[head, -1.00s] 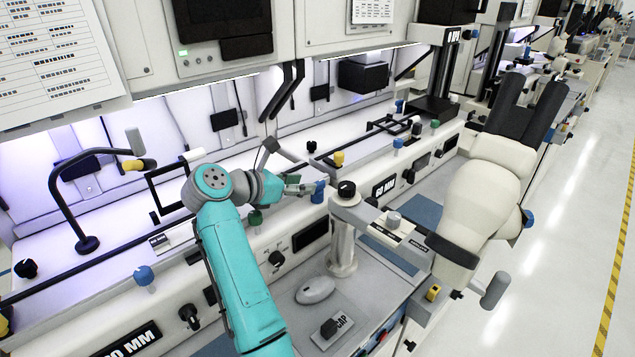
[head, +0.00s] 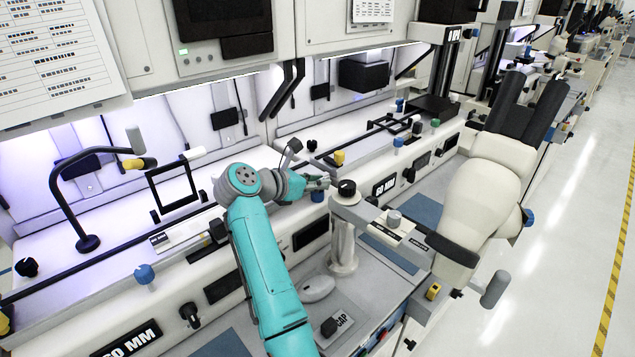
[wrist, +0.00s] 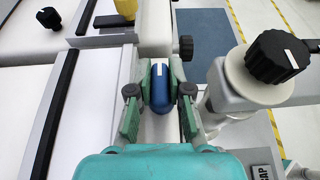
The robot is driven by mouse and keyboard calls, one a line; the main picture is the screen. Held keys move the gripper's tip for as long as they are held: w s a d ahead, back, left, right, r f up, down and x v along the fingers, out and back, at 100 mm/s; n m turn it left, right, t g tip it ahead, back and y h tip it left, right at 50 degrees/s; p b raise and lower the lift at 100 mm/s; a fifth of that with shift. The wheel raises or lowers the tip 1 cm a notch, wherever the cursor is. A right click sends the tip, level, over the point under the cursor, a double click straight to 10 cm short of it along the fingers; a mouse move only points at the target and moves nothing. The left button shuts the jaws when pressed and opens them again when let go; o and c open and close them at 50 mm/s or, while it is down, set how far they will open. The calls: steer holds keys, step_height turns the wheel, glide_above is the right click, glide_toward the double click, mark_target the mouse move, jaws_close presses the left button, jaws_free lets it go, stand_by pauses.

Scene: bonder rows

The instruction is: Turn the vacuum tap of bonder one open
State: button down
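A blue tap with a white mark on its top (wrist: 160,85) stands between the two fingers of my gripper (wrist: 160,78) in the wrist view. The fingers lie close along both sides of it; I cannot tell whether they press on it. In the head view my gripper (head: 318,183) is at the same blue tap (head: 318,196), on the bonder's front ledge, and hides most of it. No label naming the tap is readable.
A post with a black knob (head: 346,188) stands just right of my gripper; it is close in the wrist view too (wrist: 275,57). A yellow knob (head: 339,158) is behind. A cream microscope-like body (head: 487,195) stands further right. Free floor is at far right.

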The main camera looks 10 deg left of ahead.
steer(key=shift+n+y, duration=0.3)
steer(key=n+t+y, duration=0.1)
steer(key=n+y, duration=0.1)
steer(key=n+t+y, duration=0.1)
steer(key=n+y, duration=0.1)
steer(key=shift+d+t+y, duration=0.1)
steer(key=shift+t+y, duration=0.2)
steer(key=shift+n+y, duration=2.1)
steer(key=shift+y, duration=0.1)
steer(key=c, duration=1.1)
jaws_free()
steer(key=shift+s, duration=0.1)
steer(key=v, duration=1.1)
steer(key=shift+s+d, duration=0.1)
steer(key=shift+s, duration=0.3)
